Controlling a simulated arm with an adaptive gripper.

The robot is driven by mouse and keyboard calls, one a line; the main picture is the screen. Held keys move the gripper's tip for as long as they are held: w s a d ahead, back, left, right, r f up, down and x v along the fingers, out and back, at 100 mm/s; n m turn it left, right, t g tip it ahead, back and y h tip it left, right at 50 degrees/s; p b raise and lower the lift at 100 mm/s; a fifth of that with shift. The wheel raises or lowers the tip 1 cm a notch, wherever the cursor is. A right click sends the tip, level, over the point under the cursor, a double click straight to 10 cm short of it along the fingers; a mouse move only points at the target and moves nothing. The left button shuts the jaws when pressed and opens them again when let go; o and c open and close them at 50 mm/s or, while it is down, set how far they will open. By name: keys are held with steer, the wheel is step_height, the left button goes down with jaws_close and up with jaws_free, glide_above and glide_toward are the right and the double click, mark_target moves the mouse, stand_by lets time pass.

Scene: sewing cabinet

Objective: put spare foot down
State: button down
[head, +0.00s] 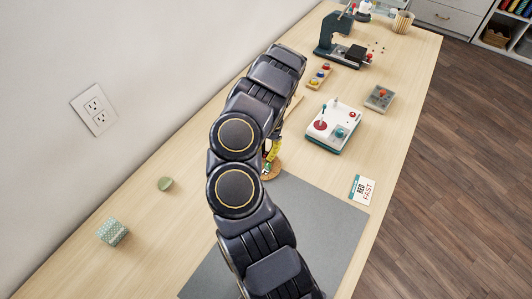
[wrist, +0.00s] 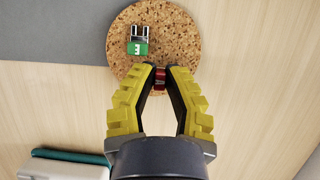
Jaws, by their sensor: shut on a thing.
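My gripper (wrist: 160,78) has yellow fingers, shut on a small red piece (wrist: 160,80) between the tips. Only a little of the piece shows, so I cannot tell its full shape. In the wrist view the fingertips are over the near edge of a round cork mat (wrist: 186,40); I cannot tell if the piece touches it. A green foot with a white letter and metal prongs (wrist: 138,43) lies on the mat, beyond the tips and slightly left. In the head view my arm hides most of the gripper (head: 269,160) and much of the cork mat (head: 274,170).
A grey mat (head: 315,205) adjoins the cork mat. A white-and-teal tray (head: 346,117) with coloured parts, a card (head: 362,189), a grey block (head: 380,97) and a sewing machine (head: 333,38) are to the right. A green disc (head: 165,184) and patterned box (head: 112,232) are left.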

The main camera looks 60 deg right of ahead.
steer(key=shift+f, duration=0.2)
steer(key=c, duration=1.5)
jaws_free()
steer(key=shift+f, duration=0.1)
steer(key=o, duration=0.3)
steer(key=shift+o, duration=0.2)
steer(key=v, duration=1.2)
steer(key=shift+r, duration=0.25)
